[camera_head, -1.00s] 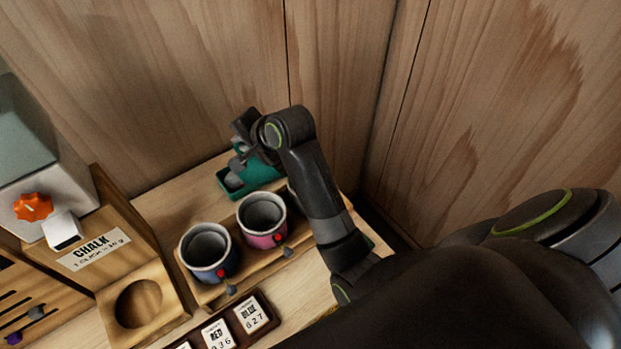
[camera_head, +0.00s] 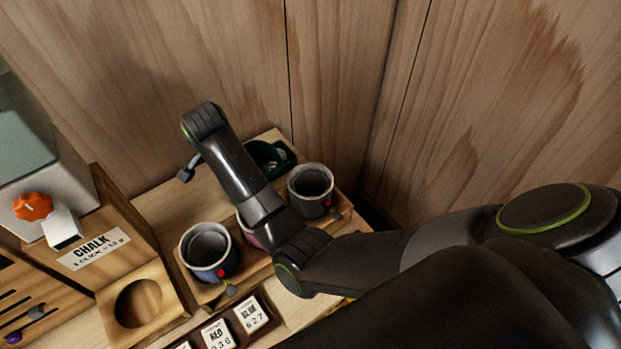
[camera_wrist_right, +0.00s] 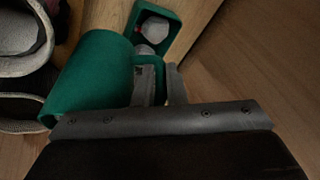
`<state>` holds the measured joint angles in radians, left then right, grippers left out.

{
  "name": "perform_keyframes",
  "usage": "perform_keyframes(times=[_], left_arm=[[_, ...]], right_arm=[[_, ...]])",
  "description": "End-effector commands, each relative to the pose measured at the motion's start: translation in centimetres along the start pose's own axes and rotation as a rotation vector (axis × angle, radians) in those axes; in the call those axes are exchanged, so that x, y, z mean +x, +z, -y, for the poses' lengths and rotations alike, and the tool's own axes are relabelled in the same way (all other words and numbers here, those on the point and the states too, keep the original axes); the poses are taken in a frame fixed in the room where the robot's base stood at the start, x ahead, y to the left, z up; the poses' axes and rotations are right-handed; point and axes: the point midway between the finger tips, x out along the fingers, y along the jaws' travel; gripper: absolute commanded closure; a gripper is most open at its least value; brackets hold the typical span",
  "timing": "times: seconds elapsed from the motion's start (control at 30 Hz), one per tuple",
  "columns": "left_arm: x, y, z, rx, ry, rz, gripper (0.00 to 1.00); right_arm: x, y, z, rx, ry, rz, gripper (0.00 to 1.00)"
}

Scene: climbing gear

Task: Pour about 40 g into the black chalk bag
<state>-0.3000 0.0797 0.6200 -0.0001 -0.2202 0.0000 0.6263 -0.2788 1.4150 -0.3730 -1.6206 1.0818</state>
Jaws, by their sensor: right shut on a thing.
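The black chalk bag (camera_head: 311,192) stands upright and open at the right end of the wooden bag rack. The blue bag (camera_head: 207,252) stands at the left end, and the pink bag (camera_head: 248,233) between them is mostly hidden by my right arm. In the right wrist view my right gripper (camera_wrist_right: 160,82) is shut on the handle of a green cup (camera_wrist_right: 92,78). The cup lies tilted beside bag rims at the left; its inside is hidden. In the head view my arm covers the cup. My left gripper is not in view.
A chalk dispenser with an orange knob (camera_head: 32,207) and white spout (camera_head: 63,228) stands left, above a wooden block with a round recess (camera_head: 138,303). A green tray (camera_wrist_right: 177,38) holds small items. A card holder (camera_head: 265,303) lies in front. Wooden walls close the back.

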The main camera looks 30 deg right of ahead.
Motion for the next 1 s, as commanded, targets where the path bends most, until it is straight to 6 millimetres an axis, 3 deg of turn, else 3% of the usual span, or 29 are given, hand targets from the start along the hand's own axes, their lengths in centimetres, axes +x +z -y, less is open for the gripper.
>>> perform_keyframes(times=[0.4,0.7,1.0], left_arm=[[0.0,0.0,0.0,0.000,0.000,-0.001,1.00],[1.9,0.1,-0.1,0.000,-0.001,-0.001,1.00],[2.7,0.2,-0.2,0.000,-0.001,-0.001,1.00]], right_arm=[[1.3,0.9,1.5,-0.074,0.161,-0.033,1.00],[3.2,1.7,1.8,-0.118,0.261,-0.053,1.00],[3.8,2.0,2.0,-0.140,0.313,-0.061,1.00]])
